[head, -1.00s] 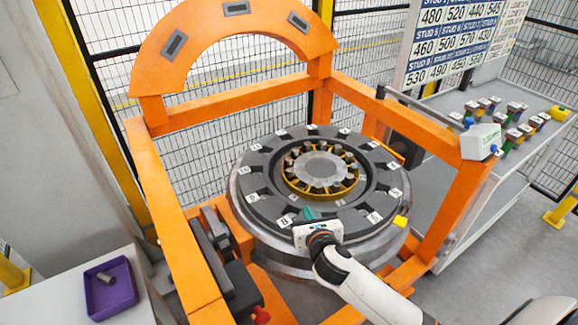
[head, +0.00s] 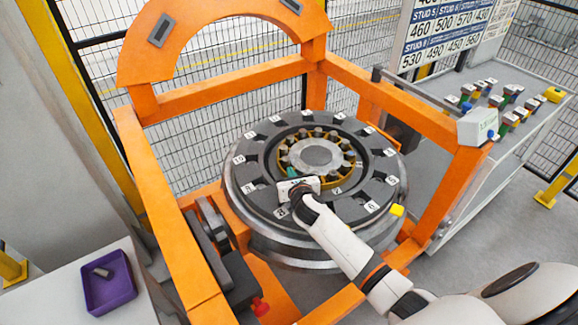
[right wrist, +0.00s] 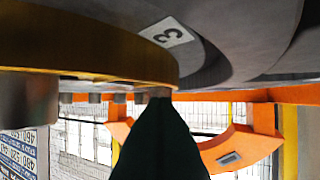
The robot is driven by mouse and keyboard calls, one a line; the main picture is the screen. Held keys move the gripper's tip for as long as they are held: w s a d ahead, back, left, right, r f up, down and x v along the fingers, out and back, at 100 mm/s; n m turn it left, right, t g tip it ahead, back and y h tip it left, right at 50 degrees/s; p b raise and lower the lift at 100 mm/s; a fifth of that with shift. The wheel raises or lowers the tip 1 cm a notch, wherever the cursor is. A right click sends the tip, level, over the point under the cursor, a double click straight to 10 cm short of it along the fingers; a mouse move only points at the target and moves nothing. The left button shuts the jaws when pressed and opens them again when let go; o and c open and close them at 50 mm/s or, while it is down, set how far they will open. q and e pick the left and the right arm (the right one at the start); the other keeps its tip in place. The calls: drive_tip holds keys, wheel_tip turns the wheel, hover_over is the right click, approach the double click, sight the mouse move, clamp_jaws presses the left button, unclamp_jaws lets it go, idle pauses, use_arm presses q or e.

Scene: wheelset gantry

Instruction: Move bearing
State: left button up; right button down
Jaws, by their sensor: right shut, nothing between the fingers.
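The bearing (head: 285,162), a yellow ring with several grey rollers around a grey hub, sits in the middle of the large dark wheel (head: 262,195) in the orange gantry. My right gripper (head: 289,174) is shut and empty, over the wheel at the near-left edge of the bearing. Its green fingertips partly show. In the right wrist view, the dark green fingers (right wrist: 160,140) reach up to the rim of the yellow ring (right wrist: 90,62), near the number 3 label. Whether they touch it I cannot tell. My left gripper is out of view.
The orange gantry frame (head: 170,215) surrounds the wheel, with an arch behind. A purple tray (head: 120,291) holding a small grey cylinder is at the lower left. A bench (head: 465,165) with several coloured parts is at the right.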

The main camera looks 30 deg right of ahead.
drive_tip(key=shift+w+d+r, duration=0.1)
drive_tip(key=shift+w+d, duration=0.05)
drive_tip(key=shift+w, duration=0.75)
drive_tip(key=shift+w+d, duration=0.1)
drive_tip(key=shift+w, duration=0.3)
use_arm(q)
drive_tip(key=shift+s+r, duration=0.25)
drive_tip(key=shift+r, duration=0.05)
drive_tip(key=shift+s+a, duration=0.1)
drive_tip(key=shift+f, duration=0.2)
use_arm(e)
drive_tip(key=shift+w, duration=0.1)
